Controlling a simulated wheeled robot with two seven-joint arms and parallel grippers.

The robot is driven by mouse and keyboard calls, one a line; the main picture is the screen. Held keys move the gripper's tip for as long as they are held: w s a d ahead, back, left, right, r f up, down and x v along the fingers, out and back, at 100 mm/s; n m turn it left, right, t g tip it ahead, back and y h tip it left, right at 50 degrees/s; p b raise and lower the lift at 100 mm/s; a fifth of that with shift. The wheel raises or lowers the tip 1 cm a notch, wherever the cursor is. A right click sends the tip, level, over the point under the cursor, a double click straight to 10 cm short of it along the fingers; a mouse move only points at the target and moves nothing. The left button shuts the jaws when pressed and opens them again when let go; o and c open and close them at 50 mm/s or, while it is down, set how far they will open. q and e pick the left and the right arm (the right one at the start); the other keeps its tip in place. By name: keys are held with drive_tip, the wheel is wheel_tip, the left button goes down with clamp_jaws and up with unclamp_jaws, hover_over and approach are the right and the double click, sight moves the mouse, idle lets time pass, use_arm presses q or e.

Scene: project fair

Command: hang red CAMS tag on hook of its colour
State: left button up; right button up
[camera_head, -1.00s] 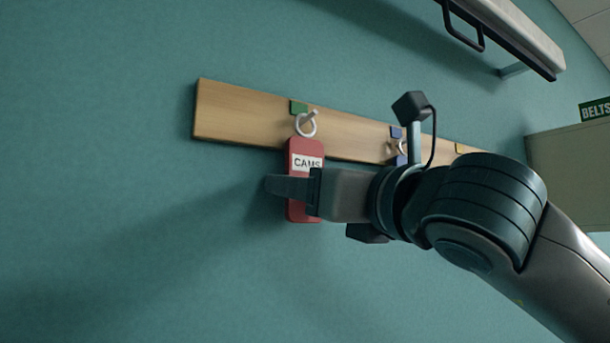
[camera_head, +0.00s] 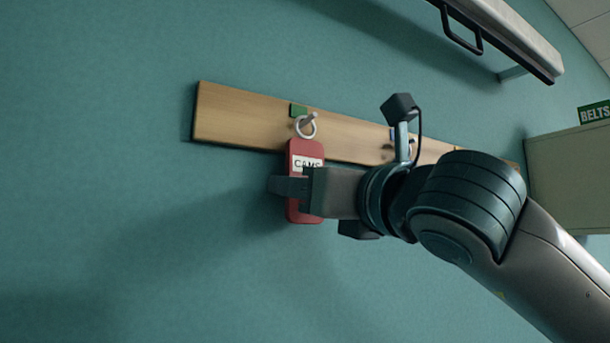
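The red CAMS tag (camera_head: 305,152) is upright against the wall. Its white ring (camera_head: 305,126) is at the peg (camera_head: 309,118) below a green marker (camera_head: 298,110) on the wooden board (camera_head: 240,115); I cannot tell if the ring is around the peg. My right gripper (camera_head: 288,187) reaches in from the right across the tag's lower half. One dark finger shows in front of the tag, its tip past the tag's left edge. The other finger is hidden, so its grip is unclear. No red marker can be made out. My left gripper is out of view.
A rail with a dark handle (camera_head: 462,32) is above right. A cabinet (camera_head: 570,180) with a BELTS sign stands right. The wall at left is clear.

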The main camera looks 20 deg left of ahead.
drive_tip(key=shift+r, duration=0.45)
idle(0.3)
drive_tip(key=shift+b, duration=0.35)
